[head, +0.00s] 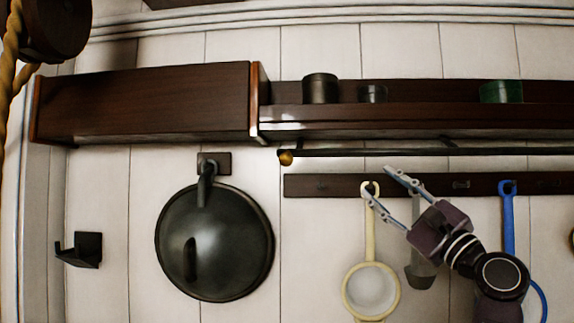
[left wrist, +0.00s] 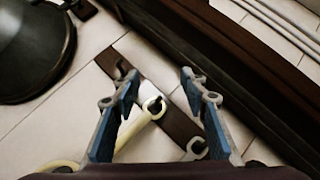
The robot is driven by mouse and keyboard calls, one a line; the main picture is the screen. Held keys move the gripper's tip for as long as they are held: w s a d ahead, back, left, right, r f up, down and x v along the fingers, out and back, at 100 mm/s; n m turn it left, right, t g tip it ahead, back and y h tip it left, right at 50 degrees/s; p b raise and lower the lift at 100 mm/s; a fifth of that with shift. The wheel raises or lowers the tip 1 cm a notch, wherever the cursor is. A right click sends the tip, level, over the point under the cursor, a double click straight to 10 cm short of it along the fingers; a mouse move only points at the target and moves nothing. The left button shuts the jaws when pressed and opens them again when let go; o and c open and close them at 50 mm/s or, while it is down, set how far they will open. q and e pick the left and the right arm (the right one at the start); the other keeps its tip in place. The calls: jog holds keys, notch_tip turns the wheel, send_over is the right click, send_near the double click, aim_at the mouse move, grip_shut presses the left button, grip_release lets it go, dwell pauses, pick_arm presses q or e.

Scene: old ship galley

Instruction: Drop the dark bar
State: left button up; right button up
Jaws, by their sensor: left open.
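A thin dark bar (head: 430,152) with a brass-coloured end runs level just below the wall shelf in the head view. Below it, a flat dark rack board (head: 330,185) with hooks is fixed to the wall; it also crosses the left wrist view (left wrist: 180,126). My left gripper (head: 377,180) is open in front of the rack, below the thin bar, with nothing held. In the left wrist view its fingers (left wrist: 158,78) are spread, with the loop of a cream ladle handle (left wrist: 153,106) showing between them. My right gripper is not in view.
The cream ladle (head: 371,255), a grey utensil (head: 420,272) and a blue-handled one (head: 507,225) hang from the rack. A dark round lid (head: 213,242) hangs at left. The shelf (head: 420,116) holds a dark pot (head: 320,89) and a green tin (head: 500,92).

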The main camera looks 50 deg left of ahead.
pick_arm(q)
jog(key=s+a+r+n+g+h, duration=0.1)
jog(key=s+a+r+n, duration=0.1)
jog(key=s+n, duration=0.25)
jog(key=s+a+r+n+g+h, duration=0.2)
jog(key=s+r+n, duration=0.1)
jog(key=s+n, duration=0.15)
jog(key=n+t+h+b, duration=0.1)
jog(key=n+t+h, duration=0.15)
jog(key=n, duration=0.35)
send_near(292, 158)
jog(key=shift+h, duration=0.35)
jog(key=a, duration=0.4)
jog(key=shift+w+a+r, duration=0.15)
jog(key=shift+r, duration=0.2)
jog(key=shift+a, duration=0.2)
jog(key=a, duration=0.2)
jog(key=a+p, duration=0.1)
jog(key=a, duration=0.2)
jog(key=w+a+p, duration=0.1)
jog(key=a, duration=0.1)
jog(key=shift+a, duration=0.2)
jog(key=shift+w, duration=0.1)
